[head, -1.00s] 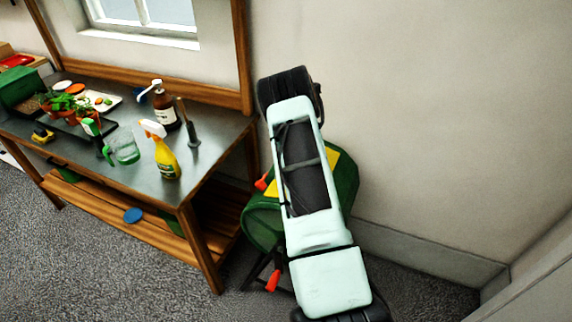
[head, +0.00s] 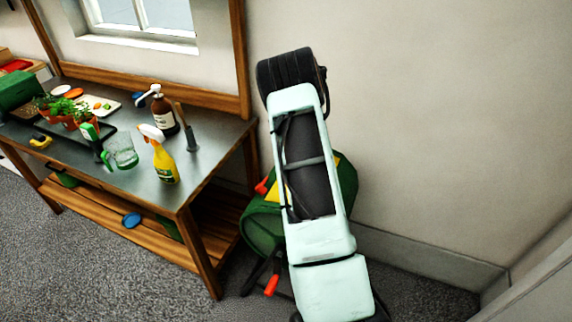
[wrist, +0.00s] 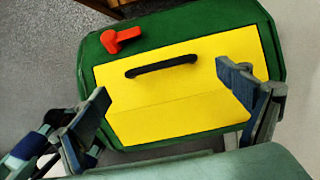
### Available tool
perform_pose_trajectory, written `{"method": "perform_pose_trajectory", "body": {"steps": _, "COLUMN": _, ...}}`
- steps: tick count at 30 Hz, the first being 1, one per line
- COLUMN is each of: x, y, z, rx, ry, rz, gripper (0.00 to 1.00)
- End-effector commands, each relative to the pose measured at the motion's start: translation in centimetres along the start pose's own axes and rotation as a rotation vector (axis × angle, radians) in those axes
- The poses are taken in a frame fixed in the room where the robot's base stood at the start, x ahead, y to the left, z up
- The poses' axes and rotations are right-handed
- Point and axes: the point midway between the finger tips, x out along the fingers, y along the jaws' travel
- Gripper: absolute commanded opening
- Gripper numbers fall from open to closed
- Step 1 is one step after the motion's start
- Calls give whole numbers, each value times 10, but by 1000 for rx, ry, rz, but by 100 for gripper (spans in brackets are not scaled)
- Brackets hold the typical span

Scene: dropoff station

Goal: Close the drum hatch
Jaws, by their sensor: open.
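The green drum (head: 262,228) stands on dark legs right of the workbench, partly hidden behind my arm in the head view. In the wrist view its green body (wrist: 225,22) surrounds the yellow hatch (wrist: 160,110). The hatch has a black bar handle (wrist: 161,66) and a faint crease across it. A red latch (wrist: 121,40) sits on the green body above the handle. My gripper (wrist: 165,88) is open and empty, its fingers apart on either side over the hatch. I cannot tell whether they touch it, nor whether the hatch sits fully flush.
The workbench (head: 95,165) left of the drum holds a yellow spray bottle (head: 160,160), a brown pump bottle (head: 163,115), a glass jug (head: 122,150) and potted plants. A wall stands close behind and right of the drum. Grey floor is free in front of the bench.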

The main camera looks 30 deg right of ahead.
Motion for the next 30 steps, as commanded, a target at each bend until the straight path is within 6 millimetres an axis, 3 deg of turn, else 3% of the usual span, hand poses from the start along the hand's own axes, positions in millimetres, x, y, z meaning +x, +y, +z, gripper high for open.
{"method": "perform_pose_trajectory", "body": {"steps": 3, "x": -23, "y": 0, "z": 0, "rx": 0, "ry": 0, "rz": -2, "gripper": 94}}
{"method": "perform_pose_trajectory", "body": {"steps": 9, "x": -42, "y": 0, "z": 0, "rx": 0, "ry": 0, "rz": 0, "gripper": 94}}
{"method": "perform_pose_trajectory", "body": {"steps": 26, "x": -44, "y": 0, "z": 0, "rx": -1, "ry": 0, "rz": 0, "gripper": 94}}
{"method": "perform_pose_trajectory", "body": {"steps": 30, "x": -61, "y": -2, "z": 20, "rx": -52, "ry": -21, "rz": -34, "gripper": 94}}
